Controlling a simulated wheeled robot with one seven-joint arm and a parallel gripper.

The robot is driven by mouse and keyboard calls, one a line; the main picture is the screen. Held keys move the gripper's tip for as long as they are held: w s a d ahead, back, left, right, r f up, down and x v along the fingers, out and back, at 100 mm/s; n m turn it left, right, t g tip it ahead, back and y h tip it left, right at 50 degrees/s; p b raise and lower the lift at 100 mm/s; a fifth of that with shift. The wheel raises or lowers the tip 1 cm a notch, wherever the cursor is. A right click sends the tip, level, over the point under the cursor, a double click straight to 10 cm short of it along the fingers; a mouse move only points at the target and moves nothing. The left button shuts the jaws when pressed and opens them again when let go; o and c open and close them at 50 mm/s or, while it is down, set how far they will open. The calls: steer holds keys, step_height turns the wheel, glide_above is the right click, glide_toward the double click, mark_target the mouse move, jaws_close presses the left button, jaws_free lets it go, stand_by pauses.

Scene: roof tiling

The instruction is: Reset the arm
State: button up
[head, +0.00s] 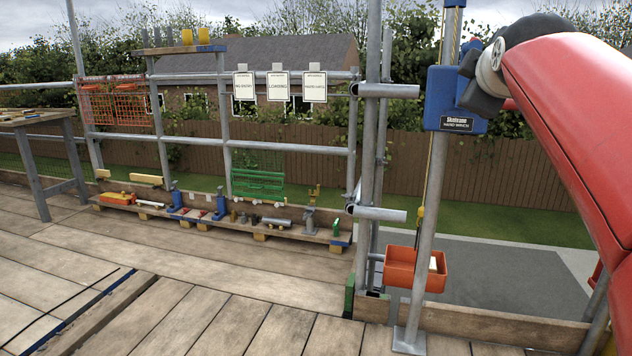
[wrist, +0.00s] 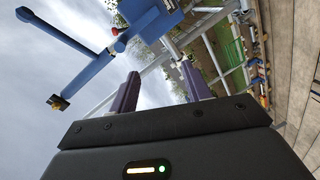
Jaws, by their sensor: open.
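My red arm (head: 575,110) reaches in from the right edge of the head view, raised at the height of the blue hoist.
A blue hoist (head: 452,90) is on a pole close to my arm; a blue boom (wrist: 75,42) shows in the wrist view. An orange tray (head: 400,270) is beside the pole. A long tool shelf (head: 245,231) runs along the guardrail. Floorboards (head: 190,270) are mostly clear.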

steer(key=s+a+f+m+g+y, duration=0.1)
steer(key=s+a+f+m+g, duration=0.2)
steer(key=s+f, duration=0.5)
steer(key=s+a+f+m+g+y, duration=0.1)
steer(key=s+a+f+m+g, duration=0.2)
steer(key=s+f, duration=0.5)
steer(key=s+a+f+m+g+y, duration=0.1)
steer(key=s+a+f+m+g, duration=0.3)
steer(key=f, duration=2)
steer(key=s, duration=0.5)
steer(key=shift+a+m+y, duration=0.2)
steer(key=shift+m+y, duration=0.1)
steer(key=shift+m, duration=0.1)
steer(key=shift+s, duration=0.1)
